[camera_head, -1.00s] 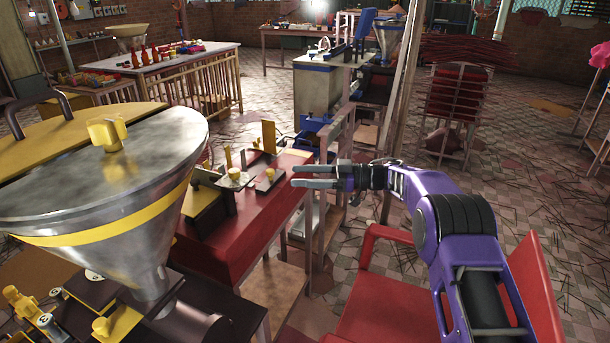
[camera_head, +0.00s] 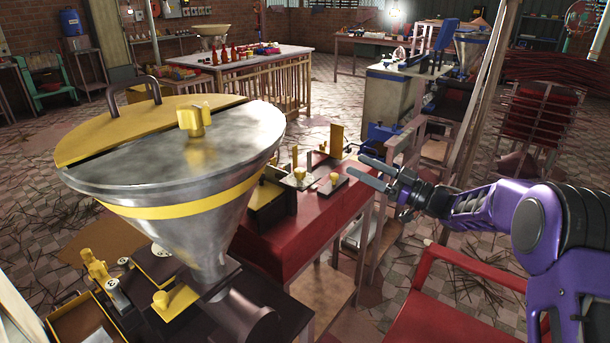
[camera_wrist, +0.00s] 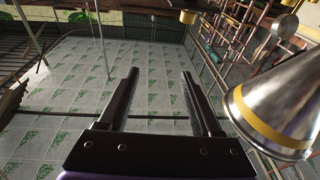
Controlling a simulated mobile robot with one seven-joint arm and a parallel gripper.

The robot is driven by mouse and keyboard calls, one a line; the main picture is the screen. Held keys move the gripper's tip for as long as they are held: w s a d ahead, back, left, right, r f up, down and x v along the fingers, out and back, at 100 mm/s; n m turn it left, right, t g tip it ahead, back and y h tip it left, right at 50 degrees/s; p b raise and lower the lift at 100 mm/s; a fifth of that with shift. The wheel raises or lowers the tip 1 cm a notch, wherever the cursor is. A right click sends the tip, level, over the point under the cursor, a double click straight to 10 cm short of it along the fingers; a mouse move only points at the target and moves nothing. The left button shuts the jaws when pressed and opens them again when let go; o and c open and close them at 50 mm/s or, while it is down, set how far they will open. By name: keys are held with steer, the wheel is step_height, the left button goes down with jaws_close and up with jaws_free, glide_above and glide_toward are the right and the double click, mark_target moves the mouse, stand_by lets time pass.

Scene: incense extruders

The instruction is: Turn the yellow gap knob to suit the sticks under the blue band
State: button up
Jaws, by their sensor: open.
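Small yellow knobs sit on the red bench machine: a round one on a pale dial (camera_head: 300,173) and another on a plate (camera_head: 335,179). I cannot tell which is the gap knob. A larger yellow knob (camera_head: 194,119) tops the metal hopper with a yellow band (camera_head: 200,205). My gripper (camera_head: 360,169) is open and empty, in the air just right of the bench machine's knobs, fingers pointing left. In the wrist view my gripper (camera_wrist: 160,76) has nothing between its fingers. A blue-trimmed machine (camera_head: 392,97) stands farther back. No sticks under a blue band can be made out.
The red bench (camera_head: 300,238) has upright yellow plates near my gripper. A red chair (camera_head: 440,310) stands below my arm. A wooden post (camera_head: 470,95) rises behind it. A white table (camera_head: 250,62) with bottles is at the back left.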

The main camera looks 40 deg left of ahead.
steer(key=s+m+t, duration=0.4)
steer(key=s+t, duration=0.1)
steer(key=m+t+h+b, duration=0.1)
steer(key=t+h, duration=0.2)
glide_toward(303, 174)
steer(key=x, duration=1.1)
steer(key=shift+w+a+f+b, duration=0.1)
steer(key=shift+a+b, duration=0.1)
steer(key=shift+b, duration=0.15)
jaws_close()
